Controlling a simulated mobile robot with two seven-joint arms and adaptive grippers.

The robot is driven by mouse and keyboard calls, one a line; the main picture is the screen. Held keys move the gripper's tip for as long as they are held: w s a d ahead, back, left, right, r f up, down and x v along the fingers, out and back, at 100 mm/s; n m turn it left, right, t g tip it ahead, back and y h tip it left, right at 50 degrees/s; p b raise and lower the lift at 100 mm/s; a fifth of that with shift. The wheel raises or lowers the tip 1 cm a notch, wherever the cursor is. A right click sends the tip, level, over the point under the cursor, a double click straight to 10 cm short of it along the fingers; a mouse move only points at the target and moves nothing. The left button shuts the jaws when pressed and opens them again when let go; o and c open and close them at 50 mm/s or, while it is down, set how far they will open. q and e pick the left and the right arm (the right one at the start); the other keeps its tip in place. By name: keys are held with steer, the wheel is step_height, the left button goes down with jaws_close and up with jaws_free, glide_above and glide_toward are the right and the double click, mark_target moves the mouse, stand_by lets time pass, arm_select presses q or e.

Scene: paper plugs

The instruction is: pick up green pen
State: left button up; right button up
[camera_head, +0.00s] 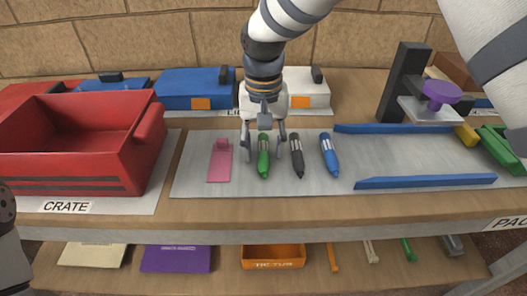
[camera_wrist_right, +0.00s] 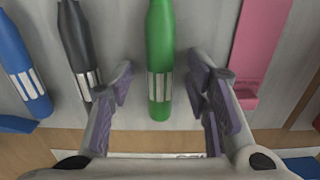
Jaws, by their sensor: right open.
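The green pen (camera_head: 263,158) lies on the pale mat (camera_head: 190,178) between a pink tag and a black pen. My right gripper (camera_head: 264,150) is above it, with its fingers open on either side of the pen. In the right wrist view the green pen (camera_wrist_right: 160,60) lies between the open, purple-padded fingers (camera_wrist_right: 160,92), with a gap to each side. The fingers do not appear to touch it. At the left edge of the head view, a dark and grey part of my left side shows; no left fingers show.
The black pen (camera_head: 296,158) and blue pen (camera_head: 329,155) lie to the right, and the pink tag (camera_head: 220,162) to the left. A red crate (camera_head: 70,185) stands at the left. Blue rails (camera_head: 425,182) and a dark stand with a purple knob (camera_head: 440,92) are at the right.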

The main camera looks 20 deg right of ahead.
steer(key=shift+r, duration=0.1)
steer(key=c, duration=1)
steer(key=shift+c, duration=0.2)
steer(key=shift+r, duration=0.1)
